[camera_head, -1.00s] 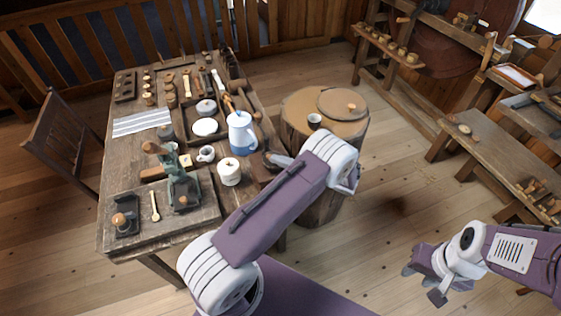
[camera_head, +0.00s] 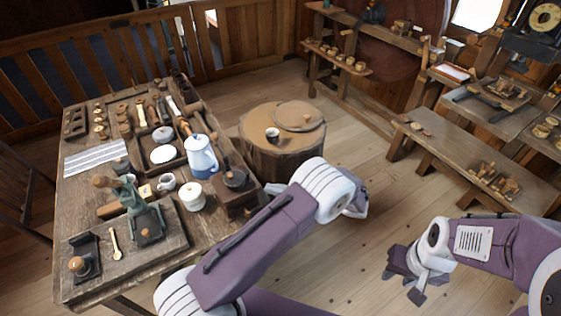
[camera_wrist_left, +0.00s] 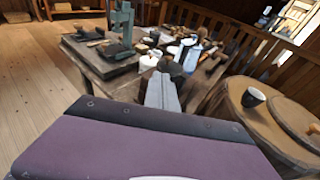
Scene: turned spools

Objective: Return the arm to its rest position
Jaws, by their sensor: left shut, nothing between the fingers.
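My left arm, purple with white joints, reaches in from the bottom of the head view. Its wrist hides most of the left gripper there. In the left wrist view the left gripper (camera_wrist_left: 162,93) shows as grey fingers close together, shut and empty. It is in front of the workbench (camera_wrist_left: 120,84), apart from the things on it as far as I can see. My right gripper (camera_head: 403,277) is at the lower right of the head view, over bare floor. Its fingers stand apart with nothing between them.
The wooden workbench (camera_head: 75,215) at left holds a blue-and-white pot (camera_head: 202,157), a lidded white jar (camera_head: 193,196) and a green press (camera_head: 132,195). A tree-stump table (camera_head: 280,160) with a dark cup (camera_head: 272,134) stands behind my left wrist. Floor is clear centre right.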

